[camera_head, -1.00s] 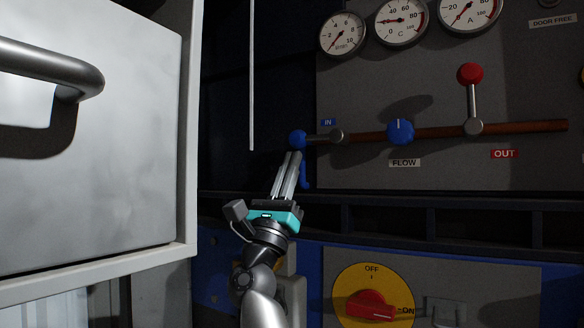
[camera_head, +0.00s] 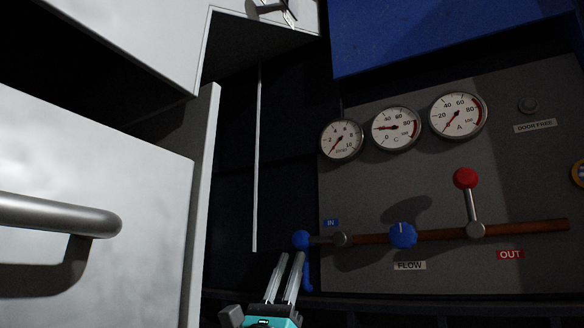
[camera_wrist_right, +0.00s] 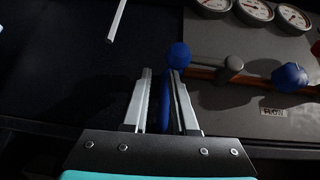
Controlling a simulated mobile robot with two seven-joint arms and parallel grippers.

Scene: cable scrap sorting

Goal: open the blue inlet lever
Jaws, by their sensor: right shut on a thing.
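The blue inlet lever has a blue ball knob (camera_head: 302,239) on a short grey arm that lies level, reaching left from its pivot (camera_head: 341,239) under the "IN" label. My right gripper (camera_head: 290,256) comes up from below, its fingertips right at the knob. In the right wrist view the knob (camera_wrist_right: 178,55) shows just beyond the fingertips (camera_wrist_right: 161,72). The gripper is shut on the lever, though the exact contact is hard to see. A blue curved piece (camera_head: 308,274) hangs below the knob and shows partly between the fingers. My left gripper is not in view.
A blue flow knob (camera_head: 403,235) and a red-balled outlet lever (camera_head: 465,178), upright, are on the brown pipe to the right. Dials (camera_head: 396,129) are above. A white door (camera_head: 85,270) with a grey handle (camera_head: 60,214) stands close on the left. A thin pale rod (camera_head: 257,160) hangs nearby.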

